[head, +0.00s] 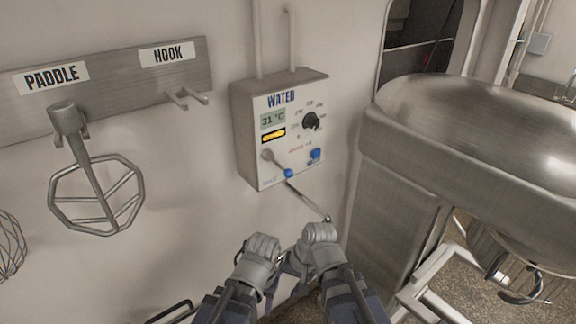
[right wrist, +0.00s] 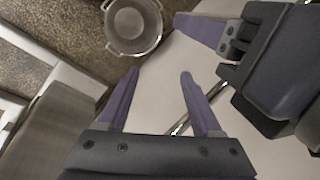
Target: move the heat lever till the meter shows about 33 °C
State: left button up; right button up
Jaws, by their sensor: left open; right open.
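The water meter box (head: 280,130) is on the wall in the head view. Its display (head: 273,119) reads 31 °C, above a lit amber panel. A thin metal rod (head: 308,200) slants down right from the box. I cannot tell which part is the heat lever. My right gripper (head: 321,232) is just below the rod's end; its fingers (right wrist: 158,88) are open in the right wrist view, with a metal rod by one finger. My left gripper (head: 262,246) is lower left, open.
A paddle (head: 96,200) hangs from the labelled rack (head: 110,75) at left. A round metal pot (right wrist: 133,25) is in the right wrist view. The wall between paddle and box is clear.

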jog(key=w+r+m+t+y, duration=0.1)
jog(key=w+r+m+y, duration=0.1)
jog(key=w+m, duration=0.1)
jog(key=w+a+r+m+t+y, duration=0.1)
jog(key=w+r+m+y, duration=0.1)
jog(key=w+m, duration=0.1)
jog(key=w+r+m+t+y, duration=0.1)
jog(key=w+r+m, duration=0.2)
jog(key=m, duration=0.1)
jog(key=shift+w+a+t+y+b, duration=0.35)
jog(key=shift+a+t+y+b, duration=0.05)
jog(key=w+d+r+m+t+y, duration=0.2)
jog(key=w+d+r+m+t, duration=0.25)
jog(key=r+m, duration=0.2)
jog(key=m+t, duration=0.4)
jog(key=m, duration=0.4)
send_near(292, 175)
jog(key=x, duration=0.4)
jog(key=shift+y, duration=0.4)
jog(key=shift+f+b+x, duration=0.2)
jog(key=shift+b+x, duration=0.2)
jog(key=shift+x, duration=3.35)
jog(key=shift+w+d, duration=0.15)
jog(key=shift+n, duration=0.25)
jog(key=shift+c, duration=0.3)
grip_shut()
